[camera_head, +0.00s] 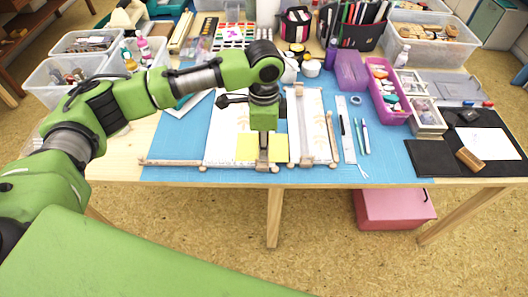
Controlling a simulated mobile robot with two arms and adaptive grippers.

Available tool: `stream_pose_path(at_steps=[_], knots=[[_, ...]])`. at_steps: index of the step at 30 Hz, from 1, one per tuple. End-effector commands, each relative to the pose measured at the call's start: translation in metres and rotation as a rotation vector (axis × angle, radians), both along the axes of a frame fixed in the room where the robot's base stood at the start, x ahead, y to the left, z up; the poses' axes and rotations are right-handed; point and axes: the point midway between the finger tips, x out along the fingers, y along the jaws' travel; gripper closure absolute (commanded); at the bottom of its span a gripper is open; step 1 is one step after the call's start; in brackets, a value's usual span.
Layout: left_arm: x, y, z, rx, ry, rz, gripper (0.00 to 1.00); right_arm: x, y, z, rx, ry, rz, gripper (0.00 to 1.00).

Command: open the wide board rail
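The wide board (221,133) is a pale panel lying on the blue mat, with a yellow sheet (246,148) near its front. A thin beige rail (180,162) runs along its front edge and extends left past the board. A narrower pale board (314,130) with beige edge pieces lies to its right. My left gripper (263,152) points down over the yellow sheet, close to the front rail. Its tips are small here, so I cannot tell whether they are open or touch the rail. The gripper hides part of the wide board. My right gripper is not in view.
A ruler and pens (364,136) lie right of the boards. A purple bin (388,98) and a black mat (431,158) are farther right. Clear bins (62,95) stand at left, and several supplies line the back. The blue mat's front right is mostly clear.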

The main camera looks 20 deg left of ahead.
Motion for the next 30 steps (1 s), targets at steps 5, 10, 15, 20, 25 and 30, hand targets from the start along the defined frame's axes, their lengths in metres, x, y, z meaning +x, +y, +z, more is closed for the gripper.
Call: stream_pose_path(at_steps=[5, 10, 15, 20, 25, 30], knots=[[0.000, 0.000, -0.027, 0.000, 0.001, 0.000, 0.78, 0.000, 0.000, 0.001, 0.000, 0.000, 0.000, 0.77], [0.000, 0.000, -0.038, 0.000, 0.000, 0.000, 0.78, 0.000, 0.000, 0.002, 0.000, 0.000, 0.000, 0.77], [0.000, 0.000, -0.039, -0.001, 0.000, 0.000, 0.78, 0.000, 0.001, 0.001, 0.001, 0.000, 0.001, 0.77], [0.000, 0.000, -0.039, -0.001, 0.000, 0.000, 0.88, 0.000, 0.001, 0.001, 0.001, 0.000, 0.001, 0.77], [0.000, 0.000, -0.039, -0.001, 0.000, 0.000, 1.00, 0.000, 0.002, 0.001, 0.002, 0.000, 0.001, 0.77], [0.000, 0.000, -0.036, -0.001, -0.001, 0.000, 1.00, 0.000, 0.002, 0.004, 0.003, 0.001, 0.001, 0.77]])
